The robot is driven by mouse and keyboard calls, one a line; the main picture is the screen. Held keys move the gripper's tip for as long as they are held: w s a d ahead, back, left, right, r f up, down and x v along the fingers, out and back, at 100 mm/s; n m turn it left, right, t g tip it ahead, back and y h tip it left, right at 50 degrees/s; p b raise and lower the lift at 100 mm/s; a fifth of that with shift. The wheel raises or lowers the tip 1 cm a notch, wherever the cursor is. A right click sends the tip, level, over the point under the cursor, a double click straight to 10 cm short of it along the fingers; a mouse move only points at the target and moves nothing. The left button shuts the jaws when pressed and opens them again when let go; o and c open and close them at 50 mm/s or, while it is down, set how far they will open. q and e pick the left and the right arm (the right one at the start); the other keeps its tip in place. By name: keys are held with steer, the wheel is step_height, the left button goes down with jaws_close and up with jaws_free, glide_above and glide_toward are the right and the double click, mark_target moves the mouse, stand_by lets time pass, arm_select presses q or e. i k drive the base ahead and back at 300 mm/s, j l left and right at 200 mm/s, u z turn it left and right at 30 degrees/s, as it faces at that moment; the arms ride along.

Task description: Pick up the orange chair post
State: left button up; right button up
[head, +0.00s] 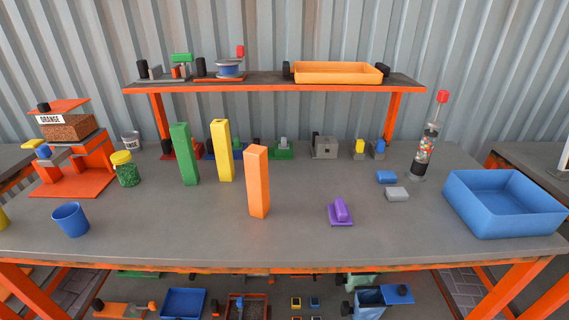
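The orange chair post (258,182) stands upright near the middle of the grey table, closer to the front than the other posts. A yellow post (222,150) stands behind it to the left, and a green post (184,154) stands further left. Both are upright and apart from the orange post. Neither of my grippers shows in the head view.
The grey table (300,235) is clear in front of the posts. A purple block tool (341,212) lies right of the orange post. A blue bin (505,205) stands at the right, a blue cup (70,219) at the left. An orange-legged shelf (270,87) spans the back.

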mark_target(255, 156)
steer(key=i+j+z, duration=0.1)
steer(key=j+z, duration=0.25)
steer(key=j, duration=0.15)
steer(key=j+z, duration=0.35)
steer(key=j, duration=0.15)
steer(key=j+z, duration=0.35)
steer(key=j, duration=0.15)
